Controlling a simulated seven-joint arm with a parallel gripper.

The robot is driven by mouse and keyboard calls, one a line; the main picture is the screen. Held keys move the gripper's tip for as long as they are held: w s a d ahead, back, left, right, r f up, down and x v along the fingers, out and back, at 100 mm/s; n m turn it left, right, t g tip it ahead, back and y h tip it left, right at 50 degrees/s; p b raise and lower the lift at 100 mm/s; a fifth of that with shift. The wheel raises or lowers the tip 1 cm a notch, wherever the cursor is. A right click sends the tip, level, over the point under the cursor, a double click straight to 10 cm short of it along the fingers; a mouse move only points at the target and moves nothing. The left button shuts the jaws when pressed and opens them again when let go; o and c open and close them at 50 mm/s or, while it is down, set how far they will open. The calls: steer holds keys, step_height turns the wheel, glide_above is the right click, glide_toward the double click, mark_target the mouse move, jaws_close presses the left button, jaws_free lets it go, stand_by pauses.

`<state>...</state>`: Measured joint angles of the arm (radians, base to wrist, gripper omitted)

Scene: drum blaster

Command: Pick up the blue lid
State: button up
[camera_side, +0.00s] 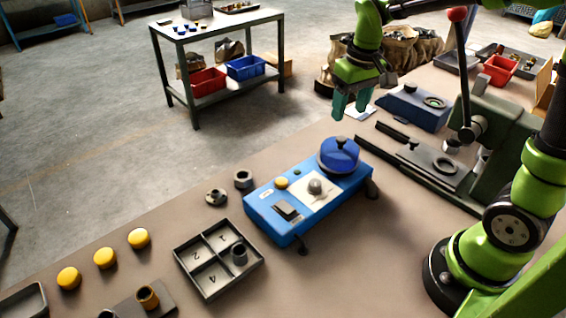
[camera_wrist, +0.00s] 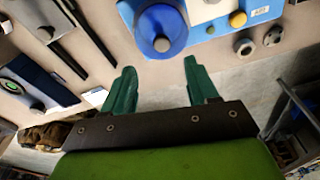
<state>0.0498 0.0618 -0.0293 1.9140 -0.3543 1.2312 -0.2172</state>
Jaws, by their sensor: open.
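The blue lid (camera_side: 339,155) is round with a dark knob on top. It sits on the far right end of the blue machine (camera_side: 272,216). In the wrist view the blue lid (camera_wrist: 161,29) is at the top, beyond the fingertips, with its dark knob facing the camera. My gripper (camera_side: 350,108) is above and behind the lid in the side view, apart from it. Its green fingers are spread and empty. In the wrist view my gripper (camera_wrist: 158,68) shows both fingers wide apart with bare floor and table edge between them.
A four-compartment tray (camera_side: 219,258) and several yellow caps (camera_side: 105,258) lie at the front left. Two dark rings (camera_side: 243,179) sit left of the machine. A press with a red-knobbed lever (camera_side: 457,15) stands at the right, near a dark blue box (camera_side: 413,108).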

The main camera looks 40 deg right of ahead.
mark_target(341, 138)
steer(key=f, duration=0.8)
steer(key=shift+w+a+f, duration=0.1)
steer(key=shift+w, duration=0.3)
jaws_close()
